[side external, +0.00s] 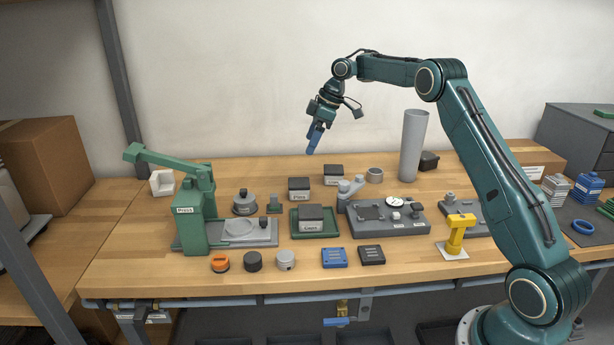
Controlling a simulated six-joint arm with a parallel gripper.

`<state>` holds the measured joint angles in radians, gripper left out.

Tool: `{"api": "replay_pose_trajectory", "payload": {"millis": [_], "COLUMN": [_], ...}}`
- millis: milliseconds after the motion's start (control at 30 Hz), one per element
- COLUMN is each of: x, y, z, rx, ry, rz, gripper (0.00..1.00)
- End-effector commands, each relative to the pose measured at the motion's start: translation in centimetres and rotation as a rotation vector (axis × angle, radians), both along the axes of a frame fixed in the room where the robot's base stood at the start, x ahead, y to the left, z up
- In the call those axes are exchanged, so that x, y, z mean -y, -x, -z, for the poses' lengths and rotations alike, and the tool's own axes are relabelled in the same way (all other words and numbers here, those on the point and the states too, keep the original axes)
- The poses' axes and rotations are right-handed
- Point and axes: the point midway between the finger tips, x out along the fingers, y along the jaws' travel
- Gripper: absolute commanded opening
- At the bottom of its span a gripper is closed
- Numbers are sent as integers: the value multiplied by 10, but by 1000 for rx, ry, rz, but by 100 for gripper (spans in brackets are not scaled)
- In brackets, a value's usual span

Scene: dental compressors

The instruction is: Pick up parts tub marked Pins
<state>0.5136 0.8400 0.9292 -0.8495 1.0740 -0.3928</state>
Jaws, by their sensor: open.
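The parts tub marked Pins (299,189) is a small dark-topped box with a white label on its front. It stands upright on the wooden bench, behind the green tray. My gripper (311,150) is in the air above the back of the bench, higher than the Pins tub in the picture and clear of it. Its blue fingers point down and are open, with nothing seen between them. The gap between the fingers is hard to make out from this side.
A similar tub (333,175) stands just behind right of the Pins tub. A tub marked Caps (311,218) sits in the green tray (331,235) in front. A green press (198,215) stands left, a grey fixture (392,226) right. A tall grey cylinder (412,145) stands at the back.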

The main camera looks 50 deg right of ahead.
Motion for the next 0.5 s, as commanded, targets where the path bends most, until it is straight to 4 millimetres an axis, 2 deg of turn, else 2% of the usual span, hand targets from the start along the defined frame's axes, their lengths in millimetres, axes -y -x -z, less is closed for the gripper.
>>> {"api": "replay_pose_trajectory", "payload": {"millis": [33, 200, 500], "x": [9, 26, 33], "y": [-3, -7, -8], "z": [12, 36, 45], "rx": [-2, 0, 2], "ry": [-1, 0, 2], "rz": [-12, -51, -66], "gripper": [85, 85, 85]}}
